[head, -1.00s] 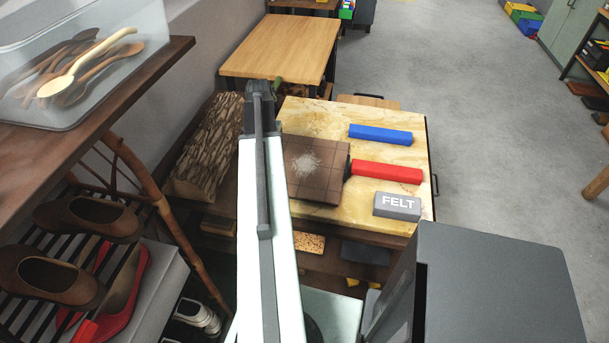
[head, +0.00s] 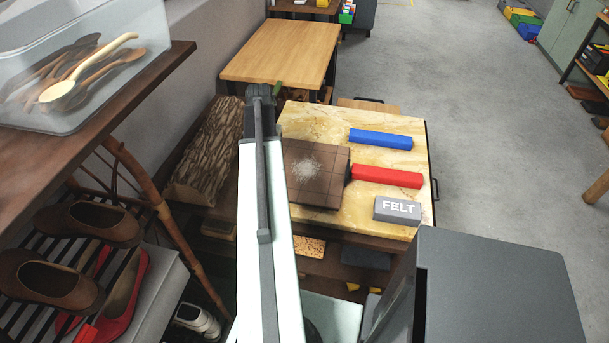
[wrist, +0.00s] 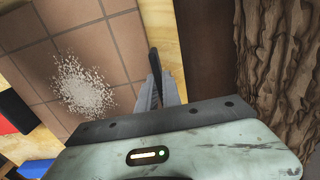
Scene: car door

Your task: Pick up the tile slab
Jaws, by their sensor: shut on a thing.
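The tile slab (head: 328,181), brown and tiled with a patch of white powder, lies on the yellow marbled top (head: 306,120) of the bench. My arm hides its left edge in the head view. It also shows at the upper left of the wrist view (wrist: 110,60). My gripper (head: 262,92) is at the slab's left side. In the wrist view my gripper (wrist: 158,75) has its fingers close together at the slab's edge, shut on it. The exact contact is partly hidden by the fingers. I see no clear gap under the slab.
A red block (head: 390,177) touches or nearly touches the slab's right side. A blue block (head: 381,139) and a grey FELT block (head: 397,209) lie farther right. A rough bark log (head: 207,152) lies left of my arm. A wooden table (head: 280,50) stands behind.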

